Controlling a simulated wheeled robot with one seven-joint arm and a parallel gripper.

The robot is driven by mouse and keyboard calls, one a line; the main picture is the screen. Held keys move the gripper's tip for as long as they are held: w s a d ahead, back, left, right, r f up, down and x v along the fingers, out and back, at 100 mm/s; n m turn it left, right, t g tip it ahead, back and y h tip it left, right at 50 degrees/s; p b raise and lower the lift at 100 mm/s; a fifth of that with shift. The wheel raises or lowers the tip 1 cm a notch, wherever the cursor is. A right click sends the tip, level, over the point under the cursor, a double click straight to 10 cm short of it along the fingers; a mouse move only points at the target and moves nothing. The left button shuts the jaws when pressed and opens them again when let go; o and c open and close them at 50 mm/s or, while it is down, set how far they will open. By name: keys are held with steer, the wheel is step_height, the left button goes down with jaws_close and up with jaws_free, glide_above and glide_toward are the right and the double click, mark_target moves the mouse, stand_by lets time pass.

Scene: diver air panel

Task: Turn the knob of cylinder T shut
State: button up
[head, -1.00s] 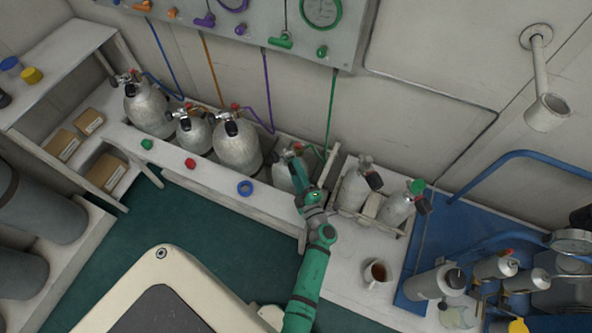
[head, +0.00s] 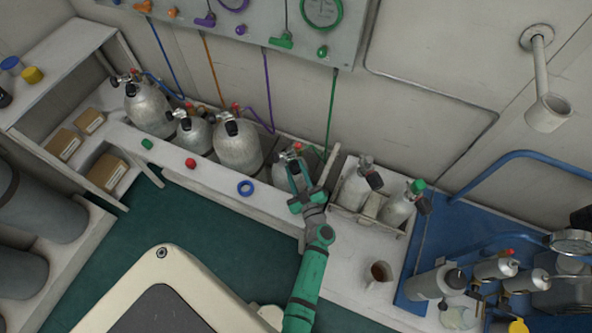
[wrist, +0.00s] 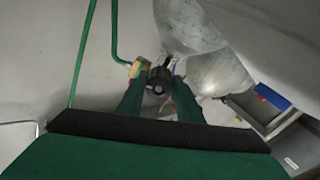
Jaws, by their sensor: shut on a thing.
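The cylinder with the green hose (head: 281,173) stands fourth in the bench row, partly hidden behind my gripper (head: 298,166); I can read no letter on it. In the wrist view its black round knob (wrist: 158,84) sits between the two dark green fingers of my gripper, which are shut on its sides. A brass-coloured fitting (wrist: 139,66) with the green hose (wrist: 114,32) is just left of the knob. How far the knob is turned cannot be told.
Three silver cylinders (head: 237,150) stand to the left along the wall. A rack with two cylinders (head: 355,187) is close on the right. A blue ring (head: 245,188), a red cap (head: 191,163) and a mug (head: 379,274) are on the bench.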

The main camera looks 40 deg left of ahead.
steer(key=shift+m, duration=1.2)
steer(key=o, duration=1)
steer(key=shift+o, duration=0.2)
steer(key=shift+s+d, duration=0.1)
steer(key=v, duration=1)
steer(key=shift+s+d, duration=0.15)
steer(key=shift+d, duration=0.1)
steer(key=s+d+r+m+t+h, duration=0.2)
steer(key=s+d+r+m+h, duration=0.4)
steer(key=s+d+r, duration=0.3)
steer(key=s+d+r+m+t+h, duration=0.3)
steer(key=s+d+r+m+h, duration=0.4)
steer(key=s+d, duration=0.7)
step_height(320, 180, up, 3)
steer(key=shift+f+h, duration=0.1)
steer(key=shift+h, duration=1)
